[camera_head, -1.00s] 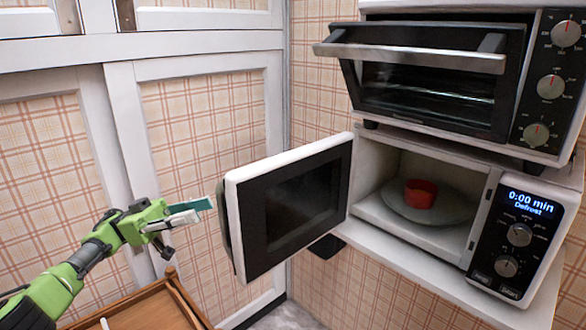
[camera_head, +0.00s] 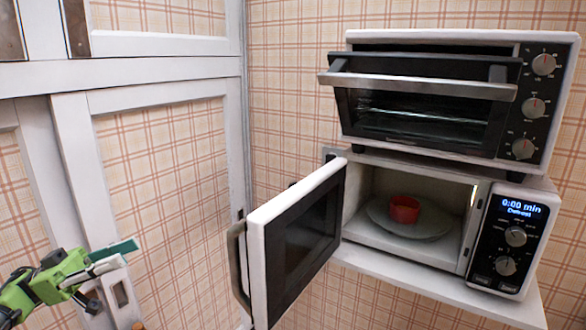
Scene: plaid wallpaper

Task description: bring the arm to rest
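My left arm is green and comes in at the lower left. Its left gripper (camera_head: 108,272) is left of the open microwave door, apart from it. One finger with a teal pad points right and the other finger hangs lower, with a gap between them and nothing held. My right gripper is out of view. The microwave (camera_head: 518,250) stands open, and its door (camera_head: 303,245) is swung out toward the left. A red cup-like bowl (camera_head: 404,209) sits on the round plate (camera_head: 425,232) inside.
A toaster oven (camera_head: 440,95) stands on top of the microwave, its door partly open. The microwave rests on a white shelf (camera_head: 440,290). White panelled doors with plaid infill (camera_head: 165,170) are at the left. Open space lies between my gripper and the microwave door.

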